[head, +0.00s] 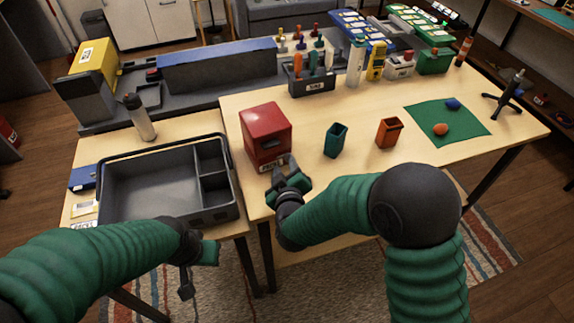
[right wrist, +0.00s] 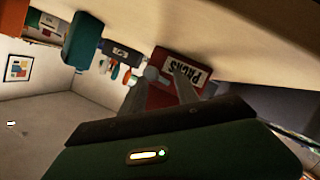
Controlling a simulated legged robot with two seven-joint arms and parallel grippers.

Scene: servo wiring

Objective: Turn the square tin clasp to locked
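In the right wrist view the red tin (right wrist: 168,66) shows between and beyond the fingers (right wrist: 166,78), which stand apart. A small grey round part (right wrist: 152,74) is by one fingertip; I cannot tell whether it is the clasp or whether they touch. My left gripper (head: 198,272) hangs open and empty before the left table.
A grey tray (head: 150,185) is left of the tin. A teal cup (head: 336,140) and an orange cup (head: 389,132) stand to its right. A green mat (head: 465,118) lies farther right. A tool caddy (head: 312,83) is behind. The tabletop between the cups is clear.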

